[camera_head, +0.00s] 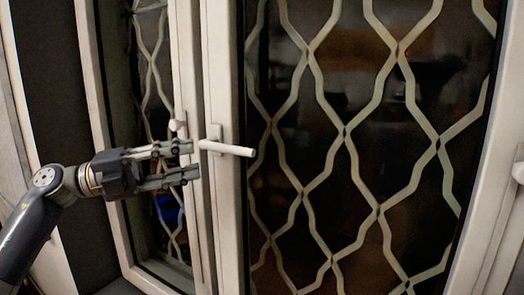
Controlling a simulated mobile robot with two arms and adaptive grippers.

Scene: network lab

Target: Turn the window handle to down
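The white window handle (228,148) sits on the frame of the right-hand window sash. Its lever points to the right and tilts slightly down, close to horizontal. My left gripper (192,160) comes in from the left, just left of the handle's base. Its two dark fingers are apart, one above the other, with nothing between them. In the picture the upper fingertip is close to the handle's base; I cannot tell whether it touches. My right gripper is not in view.
The right-hand window (345,215) has dark glass with a pale wavy lattice. A narrower latticed pane (152,70) stands at the left behind my gripper. A small white knob (177,126) is above my fingers. Another white fitting (518,170) is at the right edge.

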